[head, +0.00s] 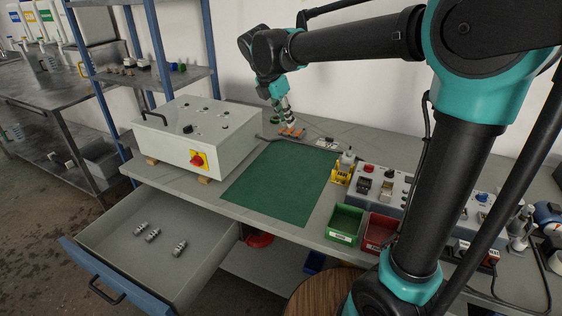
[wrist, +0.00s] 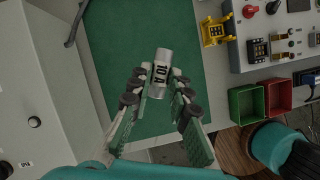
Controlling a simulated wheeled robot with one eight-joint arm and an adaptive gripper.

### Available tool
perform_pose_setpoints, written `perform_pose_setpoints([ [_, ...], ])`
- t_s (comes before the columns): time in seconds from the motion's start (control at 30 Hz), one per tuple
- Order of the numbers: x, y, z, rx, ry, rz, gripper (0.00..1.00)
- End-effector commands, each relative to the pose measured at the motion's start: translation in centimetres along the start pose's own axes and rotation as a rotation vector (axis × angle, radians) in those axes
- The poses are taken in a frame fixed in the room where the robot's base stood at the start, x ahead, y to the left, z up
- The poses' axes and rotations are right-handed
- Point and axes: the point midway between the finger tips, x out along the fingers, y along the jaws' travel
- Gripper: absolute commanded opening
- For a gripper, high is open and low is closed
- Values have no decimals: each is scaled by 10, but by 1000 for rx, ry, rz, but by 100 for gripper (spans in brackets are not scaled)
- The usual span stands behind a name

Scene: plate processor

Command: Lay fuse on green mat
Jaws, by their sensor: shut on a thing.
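My gripper (head: 287,117) is above the bench near the back edge of the green mat (head: 280,187). In the wrist view my gripper (wrist: 160,84) is shut on a grey cylindrical fuse (wrist: 161,66) marked "10 A". The fuse sticks out past the fingertips, with the mat (wrist: 112,40) behind it in the picture. The height of the fuse over the bench is hard to tell. The mat is flat and its visible surface is bare. In the head view the fuse is too small to make out clearly.
A grey control box (head: 198,135) with a red switch stands left of the mat. Right of it are a yellow device (head: 342,172), a green bin (head: 345,224), a red bin (head: 379,232) and a panel. An open drawer (head: 115,250) below holds 3 metal parts.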

Motion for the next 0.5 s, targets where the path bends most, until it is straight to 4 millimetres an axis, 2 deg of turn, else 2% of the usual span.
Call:
perform_pose_setpoints([
  [0.07,-1,0,-2,-16,0,8,0],
  [0.17,9,0,-7,-24,0,11,0],
  [0.5,84,0,-38,-22,0,10,0],
])
